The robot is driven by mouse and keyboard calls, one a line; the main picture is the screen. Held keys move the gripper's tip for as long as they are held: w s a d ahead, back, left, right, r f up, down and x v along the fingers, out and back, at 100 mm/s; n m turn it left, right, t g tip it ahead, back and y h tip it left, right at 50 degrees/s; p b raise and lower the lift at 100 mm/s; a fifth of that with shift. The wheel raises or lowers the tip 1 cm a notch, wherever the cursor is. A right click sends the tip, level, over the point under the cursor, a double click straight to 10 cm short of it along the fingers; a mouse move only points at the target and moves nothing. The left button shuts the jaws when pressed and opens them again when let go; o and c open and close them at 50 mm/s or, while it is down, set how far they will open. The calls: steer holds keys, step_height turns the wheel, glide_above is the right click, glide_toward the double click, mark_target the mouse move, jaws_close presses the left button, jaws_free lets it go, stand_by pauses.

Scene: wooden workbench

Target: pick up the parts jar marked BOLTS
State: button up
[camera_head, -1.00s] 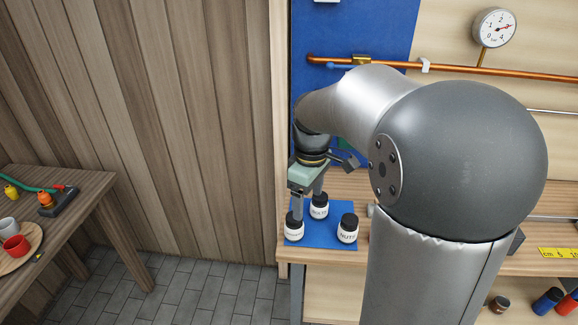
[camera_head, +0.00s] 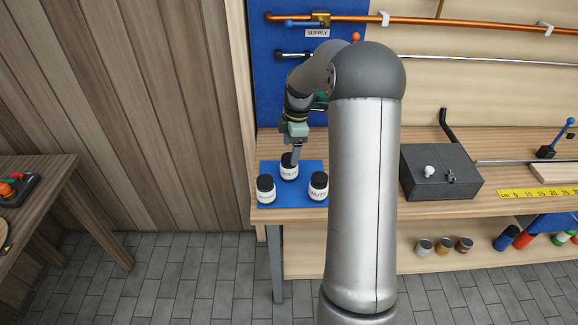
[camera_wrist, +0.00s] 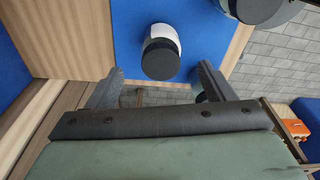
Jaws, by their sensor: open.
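Three white jars with black lids stand on a blue mat (camera_head: 292,201). The back jar (camera_head: 289,171) has a small label that seems to read BOLTS. The right jar (camera_head: 318,188) reads NUTS. The left jar (camera_head: 265,191) has a label too small to read. My gripper (camera_head: 294,157) points down at the back jar, partly covering its lid. In the wrist view, my gripper (camera_wrist: 160,75) is open and empty, its fingers to either side of and short of one jar (camera_wrist: 161,50), seemingly the back one. Its label is not readable there.
In the wrist view another jar's lid (camera_wrist: 258,8) shows at the top right. In the head view, a dark grey box (camera_head: 440,172) stands right of my arm, and a blue panel (camera_head: 268,95) rises behind the mat. A copper pipe (camera_head: 420,21) runs above.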

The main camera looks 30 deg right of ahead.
mark_target(289, 157)
steer(key=shift+a+f+p, duration=0.25)
steer(key=shift+f+p, duration=0.05)
steer(key=shift+f, duration=1.45)
steer(key=shift+a+f+p, duration=0.2)
steer(key=shift+f+p, duration=0.1)
steer(key=shift+f, duration=1.4)
steer(key=shift+w, duration=0.1)
steer(key=c, duration=1.3)
